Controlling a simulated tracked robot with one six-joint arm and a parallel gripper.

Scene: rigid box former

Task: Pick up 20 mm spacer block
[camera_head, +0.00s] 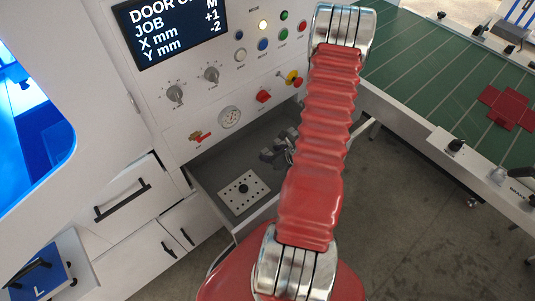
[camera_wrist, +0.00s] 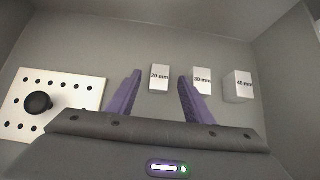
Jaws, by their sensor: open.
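The 20 mm spacer block (camera_wrist: 159,84) is a small white block with a dark "20 mm" label, lying on the grey drawer floor in the wrist view. My gripper (camera_wrist: 159,75) is open, and its two purple fingers appear on either side of this block, apart from it. The block looks farther off than the fingers; the exact gap is hard to tell. In the head view my gripper (camera_head: 279,153) is over the open drawer, and the spacer blocks cannot be made out there.
The 30 mm block (camera_wrist: 203,77) stands close by the right finger, with the 40 mm block (camera_wrist: 238,88) farther right. A white perforated plate (camera_wrist: 75,87) with a black knob (camera_wrist: 38,102) lies at left. The drawer (camera_head: 205,165) has walls around them; a control panel rises behind.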

